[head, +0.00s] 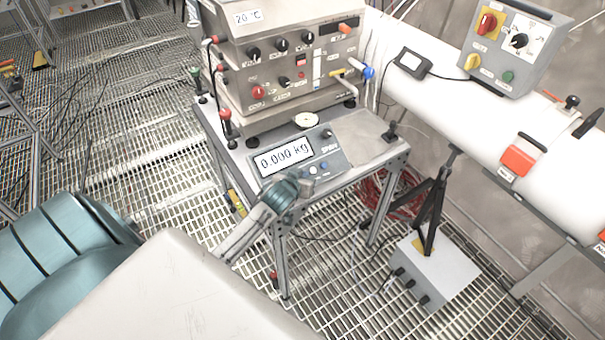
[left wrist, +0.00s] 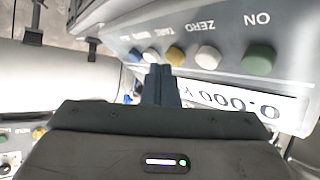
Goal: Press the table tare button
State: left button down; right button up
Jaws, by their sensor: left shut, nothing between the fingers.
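The table scale (head: 330,152) stands on the metal-framed table, and its display (head: 284,157) reads 0.000 kg. Its button panel shows large in the left wrist view (left wrist: 225,22), with a row of white, yellow, blue and green buttons under the labels ZERO, TARE and ON. A small white button (left wrist: 151,56) is by the TARE lettering; the exact match is hard to read. My left gripper (head: 293,190) is shut and empty at the scale's front edge. In the left wrist view its fingertips (left wrist: 161,72) are close to the white and yellow (left wrist: 175,55) buttons; contact is unclear. My right gripper is out of view.
A control unit with knobs (head: 285,60) stands behind the scale. A white pipe (head: 455,110) with a switch box (head: 512,45) runs along the right. A grey box (head: 435,272) and a black tripod (head: 433,205) stand on the grating floor.

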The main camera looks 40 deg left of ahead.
pick_arm(q)
jog(key=s+d+r+p, duration=0.1)
jog(key=d+r+p, duration=0.2)
jog(key=r+p, duration=0.2)
jog(key=shift+s+d, duration=0.15)
jog(key=shift+s, duration=0.05)
dwell(0.4)
dwell(0.6)
